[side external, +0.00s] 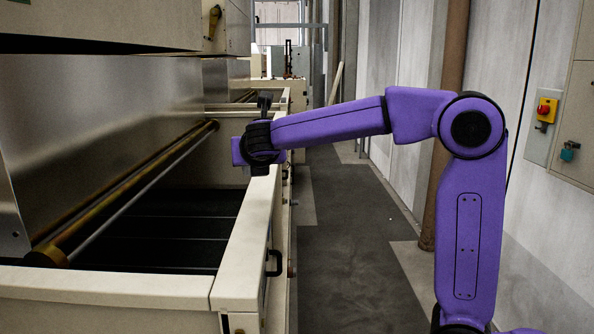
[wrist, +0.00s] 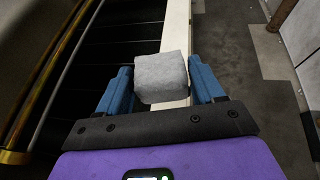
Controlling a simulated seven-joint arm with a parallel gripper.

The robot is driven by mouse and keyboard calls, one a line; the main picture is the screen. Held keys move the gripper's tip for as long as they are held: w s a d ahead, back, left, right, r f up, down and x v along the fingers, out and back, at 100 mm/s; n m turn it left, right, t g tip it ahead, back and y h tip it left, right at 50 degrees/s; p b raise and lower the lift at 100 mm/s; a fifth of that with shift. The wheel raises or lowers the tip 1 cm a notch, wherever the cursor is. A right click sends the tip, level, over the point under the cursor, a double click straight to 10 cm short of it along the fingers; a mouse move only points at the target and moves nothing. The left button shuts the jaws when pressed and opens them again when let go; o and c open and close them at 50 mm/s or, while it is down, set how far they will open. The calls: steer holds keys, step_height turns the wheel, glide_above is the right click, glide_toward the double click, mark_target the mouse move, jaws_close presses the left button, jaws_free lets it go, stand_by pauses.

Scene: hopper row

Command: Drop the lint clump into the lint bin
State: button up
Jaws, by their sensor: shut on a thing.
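The lint clump (wrist: 161,76) is a pale grey, fuzzy block in the wrist view. My gripper (wrist: 163,88) is shut on it, with a blue finger on each side. The clump is over the cream rim of the hopper, with dark slats to its left and the floor to its right. In the side external view my gripper (side external: 258,150) is at the end of the purple arm, by the hopper's right rim. The clump cannot be made out there. I cannot identify a lint bin in either view.
The open hopper (side external: 245,235) has a cream rim and a dark slatted bed (side external: 160,235). A brass roller (side external: 130,190) runs along its left side. A dark floor aisle (side external: 350,230) lies clear to the right. A wall switch box (side external: 545,110) is at far right.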

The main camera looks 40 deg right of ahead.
steer(key=s+a+r+n+t+y, duration=0.1)
steer(key=s+a+r+n+y, duration=0.15)
steer(key=a, duration=0.45)
steer(key=s+a+r+n+y, duration=0.1)
steer(key=a+r+n+y, duration=0.1)
steer(key=a+n+y, duration=0.3)
steer(key=s+a+r+n+t+y, duration=0.1)
steer(key=s+a+r+y, duration=0.1)
steer(key=a, duration=0.6)
steer(key=s+a+f+n+y, duration=0.2)
steer(key=a+f, duration=0.1)
steer(key=a, duration=0.3)
steer(key=s+a+f+n+y, duration=0.1)
steer(key=s+a+f, duration=0.2)
steer(key=a, duration=0.3)
steer(key=s+a+f+g, duration=0.1)
steer(key=a+f, duration=0.3)
steer(key=f, duration=0.8)
steer(key=s+a+f, duration=0.1)
steer(key=a+f, duration=0.3)
steer(key=f, duration=0.7)
steer(key=shift+s+d+f+n+g+y, duration=0.3)
steer(key=shift+s+d+f+n+y, duration=0.5)
steer(key=shift+f, duration=4.05)
steer(key=shift+s+d+f+n+g+y, duration=0.15)
steer(key=shift+s+f+n+g+y, duration=0.7)
steer(key=shift+f, duration=4.05)
steer(key=shift+s+d+f+n+t+y, duration=0.1)
steer(key=shift+s+d+f+t+y, duration=0.8)
steer(key=shift+f, duration=3.95)
